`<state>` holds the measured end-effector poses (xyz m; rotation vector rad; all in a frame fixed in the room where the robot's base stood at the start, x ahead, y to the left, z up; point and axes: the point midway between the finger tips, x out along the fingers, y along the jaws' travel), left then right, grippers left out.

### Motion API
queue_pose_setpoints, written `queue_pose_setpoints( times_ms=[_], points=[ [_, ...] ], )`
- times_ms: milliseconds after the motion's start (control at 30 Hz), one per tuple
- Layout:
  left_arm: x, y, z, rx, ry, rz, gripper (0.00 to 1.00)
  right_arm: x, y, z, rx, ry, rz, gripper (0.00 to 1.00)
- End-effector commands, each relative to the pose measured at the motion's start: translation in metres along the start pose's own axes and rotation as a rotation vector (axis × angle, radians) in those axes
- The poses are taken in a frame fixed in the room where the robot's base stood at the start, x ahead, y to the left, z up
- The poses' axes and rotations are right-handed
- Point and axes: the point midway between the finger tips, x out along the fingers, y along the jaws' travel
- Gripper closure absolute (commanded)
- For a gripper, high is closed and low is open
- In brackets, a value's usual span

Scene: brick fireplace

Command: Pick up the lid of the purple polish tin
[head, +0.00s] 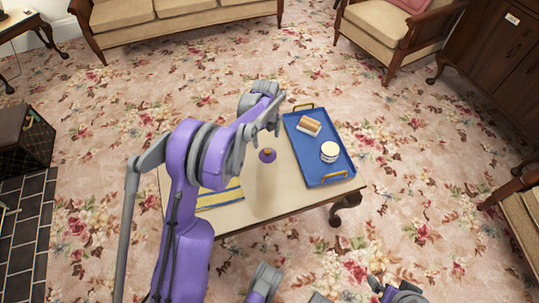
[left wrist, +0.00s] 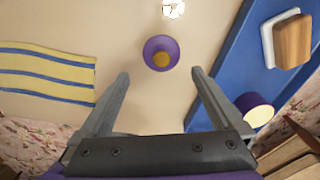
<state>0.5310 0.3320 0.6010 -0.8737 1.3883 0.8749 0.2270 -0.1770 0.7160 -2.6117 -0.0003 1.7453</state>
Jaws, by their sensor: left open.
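A small round purple piece with a gold knob-like centre, which looks like the lid (head: 267,155), lies on the cream table (head: 265,195). In the left wrist view the lid (left wrist: 150,50) lies just beyond the fingertips, roughly midway between them. A short tin with a pale top (head: 329,150) stands on the blue tray; purple shows on its side in the left wrist view (left wrist: 246,101). My left gripper (left wrist: 160,75) is open and empty above the table, apart from the lid. My right gripper (head: 398,290) shows partly at the bottom edge; its jaws are unclear.
The blue tray (head: 304,158) with gold handles also holds a wooden brush-like block (head: 310,125). A yellow and blue striped cloth (left wrist: 45,75) lies on the left of the table. A small white object (left wrist: 173,8) is near the lid.

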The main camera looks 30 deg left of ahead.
Motion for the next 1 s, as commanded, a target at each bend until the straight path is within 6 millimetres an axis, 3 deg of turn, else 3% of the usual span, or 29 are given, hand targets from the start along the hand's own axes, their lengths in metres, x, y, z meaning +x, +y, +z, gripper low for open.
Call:
queue_pose_setpoints(
  times_ms=[133, 367, 600, 867, 900, 1000],
  points=[
    [0.027, -0.001, 0.0, -0.001, 0.0, 0.0, 0.0, 0.009, 0.0, 0.003, 0.0, -0.003, 0.0, 0.0],
    [0.045, -0.001, -0.001, -0.001, 0.0, 0.0, 0.0, 0.014, 0.0, 0.004, 0.0, -0.005, 0.0, 0.0],
    [0.081, -0.003, -0.003, -0.001, 0.0, 0.0, 0.0, 0.027, 0.0, 0.008, 0.0, -0.009, 0.0, 0.0],
    [0.087, -0.003, -0.003, -0.002, 0.0, -0.001, 0.0, 0.028, 0.0, 0.008, 0.0, -0.009, 0.0, 0.0],
    [0.087, -0.003, -0.003, -0.002, 0.0, -0.001, 0.02, 0.028, 0.0, 0.008, 0.0, -0.009, 0.0, 0.0],
    [0.087, -0.003, -0.003, -0.002, 0.0, -0.001, 0.2, 0.028, 0.0, 0.008, 0.0, -0.009, 0.0, 0.0]
  ],
)
